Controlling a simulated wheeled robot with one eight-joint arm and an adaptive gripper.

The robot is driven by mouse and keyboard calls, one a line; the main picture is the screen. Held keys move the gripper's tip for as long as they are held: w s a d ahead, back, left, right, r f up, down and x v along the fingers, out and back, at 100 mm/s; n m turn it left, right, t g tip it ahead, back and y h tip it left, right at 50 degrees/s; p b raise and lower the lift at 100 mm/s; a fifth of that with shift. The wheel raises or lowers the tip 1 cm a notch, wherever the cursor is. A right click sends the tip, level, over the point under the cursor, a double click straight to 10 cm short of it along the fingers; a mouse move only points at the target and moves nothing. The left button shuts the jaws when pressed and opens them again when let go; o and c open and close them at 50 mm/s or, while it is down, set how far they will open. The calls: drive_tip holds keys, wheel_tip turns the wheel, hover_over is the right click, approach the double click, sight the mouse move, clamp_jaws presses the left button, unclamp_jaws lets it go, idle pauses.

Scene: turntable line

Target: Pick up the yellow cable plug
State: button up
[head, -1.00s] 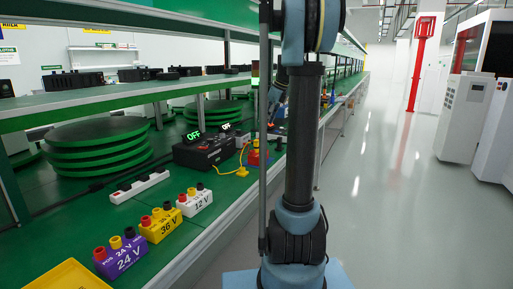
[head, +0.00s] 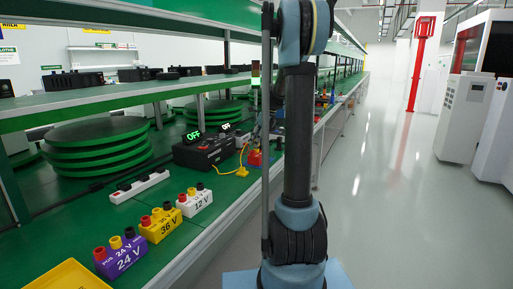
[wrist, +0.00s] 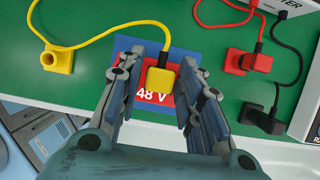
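The yellow cable plug (wrist: 160,80) sits on a red block marked 48 V (wrist: 146,97) in the wrist view. Its yellow cable (wrist: 104,33) runs left to a yellow connector (wrist: 57,60) on the green bench. My gripper (wrist: 158,67) is open, with one finger on each side of the plug and a small gap at both sides. Whether the fingers are down at the plug's height is hard to tell. In the head view the yellow cable (head: 242,155) and the red block (head: 254,158) show beside my arm, which hides much of the gripper.
Red connectors (wrist: 248,62) and black connectors (wrist: 268,119) with their cables lie to the right in the wrist view. A black power unit (head: 203,151) reading OFF stands left of the block. Purple (head: 122,258), yellow (head: 162,225) and white (head: 195,202) voltage blocks stand nearer.

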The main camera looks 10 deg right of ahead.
drive_tip(key=shift+w+a+f, duration=0.1)
drive_tip(key=shift+a+f, duration=0.05)
drive_tip(key=shift+f, duration=0.35)
drive_tip(key=c, duration=0.7)
drive_tip(key=shift+r, duration=0.1)
wheel_tip(320, 180, up, 10)
drive_tip(key=shift+f, duration=0.1)
